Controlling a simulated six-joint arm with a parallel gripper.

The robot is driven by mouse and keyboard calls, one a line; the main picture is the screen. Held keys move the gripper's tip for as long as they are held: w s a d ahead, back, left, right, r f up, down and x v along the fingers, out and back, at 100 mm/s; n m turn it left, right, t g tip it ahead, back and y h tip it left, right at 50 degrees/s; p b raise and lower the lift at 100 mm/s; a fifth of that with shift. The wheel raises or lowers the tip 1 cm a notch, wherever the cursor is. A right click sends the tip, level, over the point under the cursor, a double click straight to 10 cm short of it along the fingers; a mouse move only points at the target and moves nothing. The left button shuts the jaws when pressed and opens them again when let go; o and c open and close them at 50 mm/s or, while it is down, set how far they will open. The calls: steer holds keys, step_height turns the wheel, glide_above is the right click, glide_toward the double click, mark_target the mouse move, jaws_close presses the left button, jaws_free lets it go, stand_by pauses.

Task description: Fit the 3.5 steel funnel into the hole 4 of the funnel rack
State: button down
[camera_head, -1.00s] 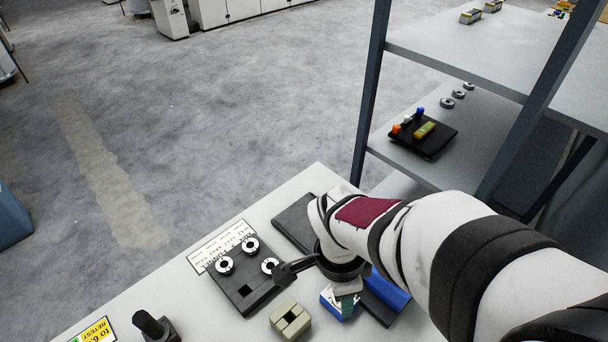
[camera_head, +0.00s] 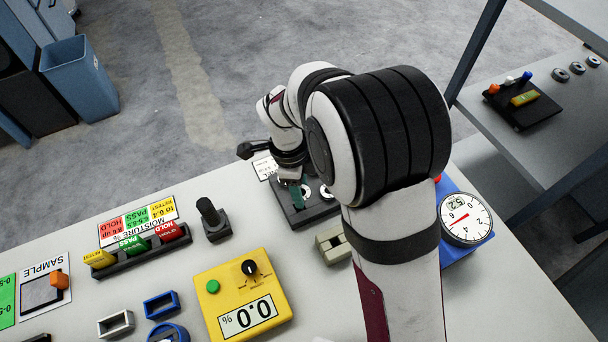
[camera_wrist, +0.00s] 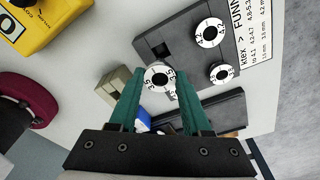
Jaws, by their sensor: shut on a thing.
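The 3.5 steel funnel (camera_wrist: 158,77), a pale ring marked 3.5, is gripped between the green fingertips of my gripper (camera_wrist: 160,84) in the wrist view. The black funnel rack (camera_wrist: 185,48) lies beyond it. Two ringed funnels sit in the rack, an upper one (camera_wrist: 210,32) and a lower one (camera_wrist: 221,72). Part of the rack is hidden behind the funnel and fingers. In the head view, my gripper (camera_head: 297,194) is over the rack (camera_head: 322,212); the held funnel cannot be made out.
A beige block (camera_head: 333,245) stands in front of the rack. A black post (camera_head: 212,217) stands to its left. A yellow meter (camera_head: 242,298) and a blue gauge (camera_head: 466,218) are nearby. A printed card (camera_head: 265,167) lies behind the rack.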

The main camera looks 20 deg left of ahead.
steer(key=f, duration=0.4)
steer(key=shift+a+f, duration=0.2)
steer(key=shift+a, duration=0.05)
steer(key=shift+f, duration=0.2)
steer(key=shift+f, duration=0.15)
steer(key=shift+c, duration=1.8)
jaws_free()
